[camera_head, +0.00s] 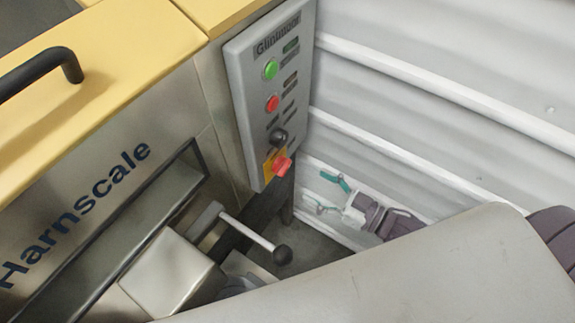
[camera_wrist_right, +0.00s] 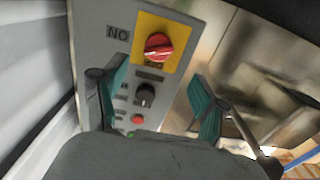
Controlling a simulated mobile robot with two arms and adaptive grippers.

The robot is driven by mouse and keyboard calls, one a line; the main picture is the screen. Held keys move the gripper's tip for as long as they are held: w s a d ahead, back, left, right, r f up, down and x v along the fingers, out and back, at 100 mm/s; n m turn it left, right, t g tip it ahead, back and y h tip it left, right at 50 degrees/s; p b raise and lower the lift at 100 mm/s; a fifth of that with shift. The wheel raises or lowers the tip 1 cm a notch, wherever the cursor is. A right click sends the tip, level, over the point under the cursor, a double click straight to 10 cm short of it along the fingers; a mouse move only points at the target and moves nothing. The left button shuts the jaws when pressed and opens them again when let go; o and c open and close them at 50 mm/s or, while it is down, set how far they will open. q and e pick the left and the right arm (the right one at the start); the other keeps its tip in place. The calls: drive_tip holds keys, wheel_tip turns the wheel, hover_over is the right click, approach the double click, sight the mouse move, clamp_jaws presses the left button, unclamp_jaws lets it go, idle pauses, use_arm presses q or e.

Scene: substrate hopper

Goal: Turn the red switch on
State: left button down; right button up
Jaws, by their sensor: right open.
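The red switch (camera_head: 281,166) is a rotary knob on a yellow plate, low on the grey control panel (camera_head: 250,110). In the right wrist view the red switch (camera_wrist_right: 158,46) is fully visible, ahead of the fingertips, with its grip ridge slightly tilted. My right gripper (camera_head: 328,194) is to the right of the panel and apart from the switch. Its teal fingers are spread and empty. In the wrist view the right gripper (camera_wrist_right: 160,72) has one finger on either side of the panel's controls. My left gripper is not in view.
The panel also has a green button (camera_head: 271,69), a red button (camera_head: 272,103) and a black knob (camera_head: 278,137). A lever with a black ball (camera_head: 282,255) sticks out below the panel. A ribbed grey wall (camera_head: 440,90) stands at the right.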

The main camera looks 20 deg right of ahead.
sight(287, 168)
drive_tip(key=x, duration=0.8)
drive_tip(key=shift+w+d, duration=0.1)
drive_tip(key=shift+w+a, duration=0.35)
drive_tip(key=shift+w, duration=0.05)
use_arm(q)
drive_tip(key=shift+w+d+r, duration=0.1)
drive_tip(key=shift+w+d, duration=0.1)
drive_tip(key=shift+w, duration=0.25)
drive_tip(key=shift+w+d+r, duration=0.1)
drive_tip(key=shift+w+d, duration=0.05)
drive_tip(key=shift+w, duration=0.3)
